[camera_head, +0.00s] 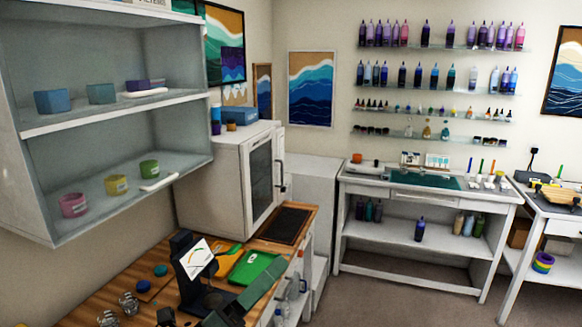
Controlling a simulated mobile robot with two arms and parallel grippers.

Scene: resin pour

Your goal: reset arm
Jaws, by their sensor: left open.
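My left gripper (197,311) shows as dark parts at the bottom edge of the head view, low over the wooden worktop (105,290). It is open, and I see nothing held between its fingers. Much of it is cut off by the picture edge. My right gripper is not in view.
A black stand with a white card (196,259), a green tray (257,267), blue round pieces (160,270) and clear jars (129,302) crowd the worktop. A white cabinet (226,180) stands behind. A wall shelf (110,124) holds coloured cups. Floor (400,300) is clear at right.

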